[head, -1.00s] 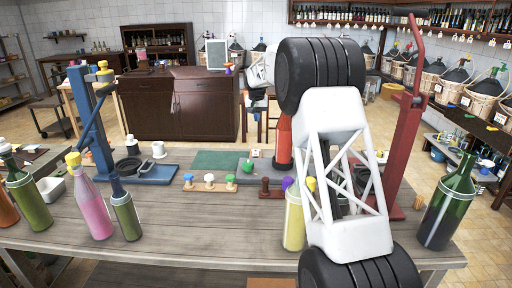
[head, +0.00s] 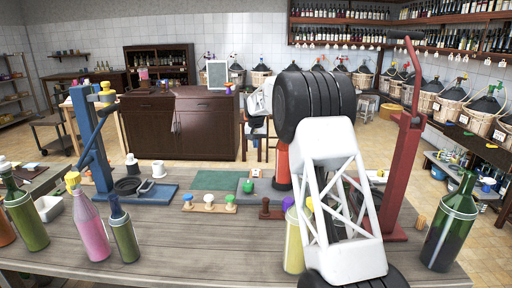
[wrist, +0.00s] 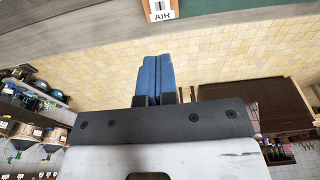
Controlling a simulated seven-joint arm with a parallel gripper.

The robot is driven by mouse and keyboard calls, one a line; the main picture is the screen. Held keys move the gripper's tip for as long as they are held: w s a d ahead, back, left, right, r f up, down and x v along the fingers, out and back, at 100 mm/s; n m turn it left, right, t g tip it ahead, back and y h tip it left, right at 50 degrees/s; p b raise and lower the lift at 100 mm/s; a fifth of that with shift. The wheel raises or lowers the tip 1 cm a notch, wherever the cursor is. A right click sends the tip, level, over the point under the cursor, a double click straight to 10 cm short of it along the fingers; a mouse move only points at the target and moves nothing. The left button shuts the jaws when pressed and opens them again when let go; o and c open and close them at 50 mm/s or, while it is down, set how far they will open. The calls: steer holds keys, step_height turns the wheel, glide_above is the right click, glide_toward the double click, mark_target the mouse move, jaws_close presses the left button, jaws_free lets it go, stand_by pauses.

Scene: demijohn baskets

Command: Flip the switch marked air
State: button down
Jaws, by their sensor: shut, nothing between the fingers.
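The switch marked AIR (wrist: 161,9) shows at the top edge of the wrist view, on a small pale plate with a wooden-coloured edge. The plate is cut off by the frame, so I cannot tell the position of its lever. My gripper (wrist: 155,60) has blue fingers pressed together with nothing between them. They point toward the plate and appear a short way below it in the picture, apart from it. In the head view my gripper (head: 257,126) hangs beyond the bench, in front of the dark cabinet; its fingertips are hard to make out.
The wooden bench (head: 190,245) holds several bottles, a blue stand (head: 90,140) and a red lever stand (head: 402,165). A dark cabinet (head: 205,130) stands behind. Basketed demijohns (head: 482,115) line the right side.

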mark_target(256, 171)
steer(key=f, duration=0.4)
steer(key=w+f, duration=0.1)
steer(key=f, duration=0.7)
steer(key=shift+w+f, duration=0.25)
steer(key=shift+f, duration=0.05)
steer(key=shift+w+f+g, duration=0.15)
steer(key=shift+f+g, duration=0.15)
steer(key=shift+f, duration=0.1)
steer(key=shift+s+r, duration=0.4)
steer(key=shift+s, duration=0.35)
steer(key=shift+r, duration=0.25)
